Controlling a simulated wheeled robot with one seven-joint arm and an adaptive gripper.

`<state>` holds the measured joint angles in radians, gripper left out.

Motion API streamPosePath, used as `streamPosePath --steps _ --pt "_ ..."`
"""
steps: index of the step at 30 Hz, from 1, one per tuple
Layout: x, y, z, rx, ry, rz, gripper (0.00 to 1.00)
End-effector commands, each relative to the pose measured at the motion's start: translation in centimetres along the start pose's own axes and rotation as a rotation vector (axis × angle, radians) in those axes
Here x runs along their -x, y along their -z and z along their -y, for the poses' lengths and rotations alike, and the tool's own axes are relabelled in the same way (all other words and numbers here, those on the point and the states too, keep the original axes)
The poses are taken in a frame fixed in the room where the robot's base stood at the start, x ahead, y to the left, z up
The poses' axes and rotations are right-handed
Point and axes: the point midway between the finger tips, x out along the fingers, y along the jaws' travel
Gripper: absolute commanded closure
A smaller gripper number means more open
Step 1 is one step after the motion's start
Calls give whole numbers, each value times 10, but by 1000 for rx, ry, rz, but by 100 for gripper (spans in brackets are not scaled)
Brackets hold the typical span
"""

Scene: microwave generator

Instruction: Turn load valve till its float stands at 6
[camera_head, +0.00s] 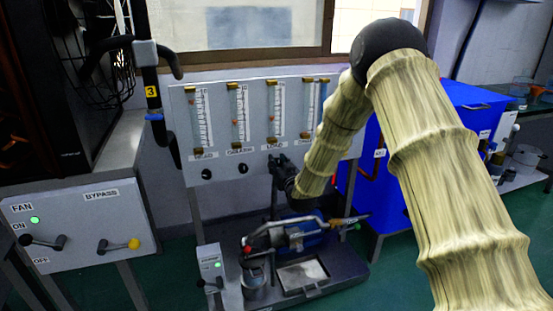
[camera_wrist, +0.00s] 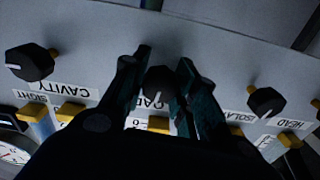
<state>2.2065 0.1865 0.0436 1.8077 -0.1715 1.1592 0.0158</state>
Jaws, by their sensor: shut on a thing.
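The load valve (camera_wrist: 160,82) is a dark round knob on the grey panel, above a partly covered LOAD label in the wrist view. My gripper (camera_wrist: 157,72) has one dark finger on each side of it and is shut on it. In the head view my gripper (camera_head: 279,164) hides the knob below the LOAD label. The load flow tube (camera_head: 276,105) stands upright above that label. A small reddish float seems to show in its lower-middle part, but the scale is too small to read.
The cavity knob (camera_wrist: 30,62) and isolator knob (camera_wrist: 266,101) flank the load valve. The head (camera_head: 206,173) and isolator tubes (camera_head: 238,115) stand left of the load tube. My arm hides the panel's right side. Pipework and a tray (camera_head: 303,275) lie below.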

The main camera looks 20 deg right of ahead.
Motion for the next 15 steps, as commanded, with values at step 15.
streamPosePath --steps 15 --pt "0 0 0 238 -1 1 95"
